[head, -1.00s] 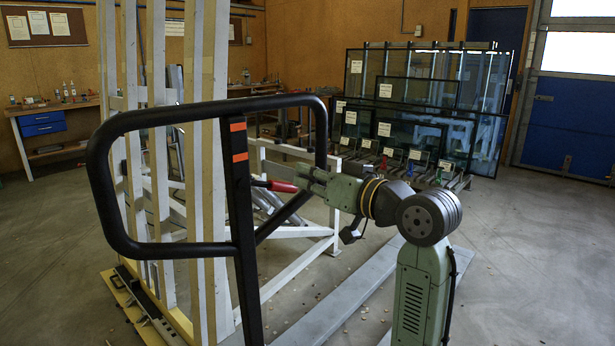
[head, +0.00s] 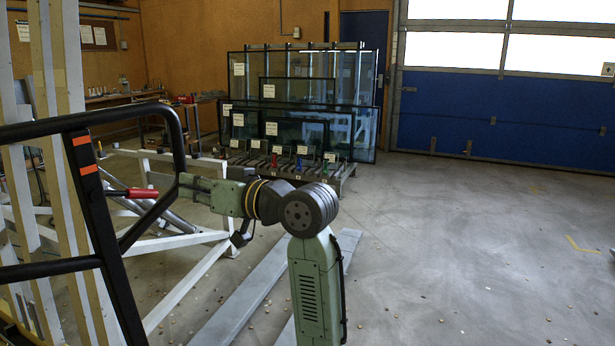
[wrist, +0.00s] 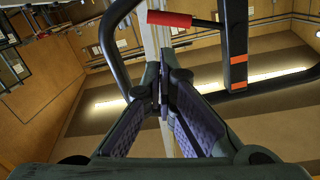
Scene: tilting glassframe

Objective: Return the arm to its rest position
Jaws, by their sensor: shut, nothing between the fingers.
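My arm rises from the lower middle of the head view, bends at a dark round joint and points left. My gripper (head: 185,183) is at its end, beside the black tubular frame (head: 95,165) with orange bands. In the wrist view my gripper (wrist: 163,85) is shut, its purple-padded fingers together with nothing between them. A red-handled lever (head: 140,193) lies just left of the fingertips in the head view. In the wrist view the red handle (wrist: 168,18) is beyond the fingertips, apart from them. Whether the gripper touches the black frame is hard to tell.
The white tilting frame (head: 70,120) stands at the left with its braces on the floor. A rack of glass panes (head: 345,95) stands at the back. Grey floor beams (head: 245,290) lie beside my arm. The concrete floor (head: 470,240) at the right is clear.

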